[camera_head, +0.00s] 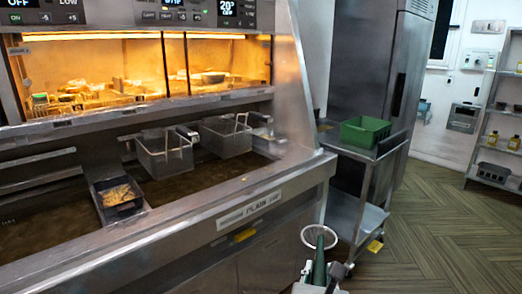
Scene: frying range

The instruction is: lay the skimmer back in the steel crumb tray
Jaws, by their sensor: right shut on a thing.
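My right gripper (322,278) is at the bottom edge, right of centre, shut on the skimmer. The skimmer's green handle (319,258) rises from the gripper, and a pale round hoop (305,238) shows at its upper end. It stands out in front of the fryer's front panel, apart from any tray. The rest of the skimmer is hidden or out of frame. I cannot clearly make out the steel crumb tray. A small dark tray of fries (104,184) rests at the fryer's left part. My left gripper is not in view.
Two wire-handled fry baskets (166,162) (226,144) sit over the dark fryer well (200,182). A steel trolley (386,146) with a green bin (365,132) stands right of the fryer. A tall steel cabinet (365,60) is behind. Floor at right (440,225) is clear.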

